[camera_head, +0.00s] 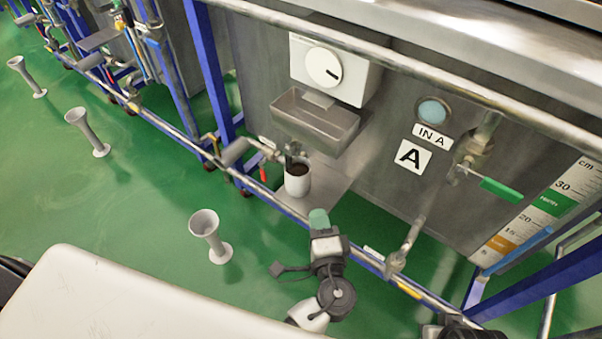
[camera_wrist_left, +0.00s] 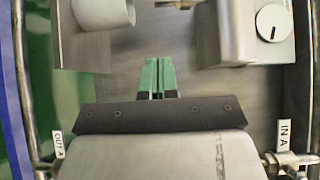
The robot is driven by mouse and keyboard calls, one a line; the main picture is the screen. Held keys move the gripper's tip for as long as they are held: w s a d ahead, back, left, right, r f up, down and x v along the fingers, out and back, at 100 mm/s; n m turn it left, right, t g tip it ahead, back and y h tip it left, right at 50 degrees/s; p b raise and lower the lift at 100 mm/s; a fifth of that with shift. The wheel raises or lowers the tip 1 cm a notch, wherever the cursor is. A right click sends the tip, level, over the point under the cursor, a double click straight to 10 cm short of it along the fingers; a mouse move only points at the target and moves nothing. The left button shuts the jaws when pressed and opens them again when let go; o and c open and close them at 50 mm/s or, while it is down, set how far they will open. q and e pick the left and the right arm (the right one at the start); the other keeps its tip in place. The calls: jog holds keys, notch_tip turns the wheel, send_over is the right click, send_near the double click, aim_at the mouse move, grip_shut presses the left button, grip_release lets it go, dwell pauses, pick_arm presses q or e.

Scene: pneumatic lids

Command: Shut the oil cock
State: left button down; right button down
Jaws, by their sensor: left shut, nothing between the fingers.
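My left gripper (camera_head: 318,218) has green fingertips, which are shut with nothing between them. In the head view it is in front of the tank, just below and right of a white cup (camera_head: 297,186). The cup holds dark liquid and stands under a small dark tap (camera_head: 293,152), partly hard to make out. In the left wrist view the shut fingertips (camera_wrist_left: 157,78) are apart from the cup (camera_wrist_left: 103,12). A valve with a green lever (camera_head: 500,190) is on the tank's right side. I cannot tell which fitting is the oil cock.
A steel tray (camera_head: 315,122) juts out below a white dial box (camera_head: 335,70). A pipe with a red handle (camera_head: 263,172) is left of the cup. Metal rails (camera_head: 440,305) run along the tank's front. White stands (camera_head: 210,235) are on the green floor.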

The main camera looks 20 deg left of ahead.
aim_at(289, 161)
pick_arm(q)
jog(key=s+a+x, duration=0.1)
jog(key=a+x, duration=0.1)
jog(key=x, duration=1.1)
jog(key=shift+a, duration=0.3)
pick_arm(e)
jog(key=shift+f, duration=0.45)
pick_arm(q)
jog(key=shift+s+f, duration=0.15)
jog(key=shift+s, duration=0.05)
jog(key=shift+w+a+f+m+b, duration=0.1)
jog(key=shift+m+b, duration=0.2)
jog(key=shift+b, duration=0.3)
pick_arm(e)
jog(key=shift+v, duration=2.1)
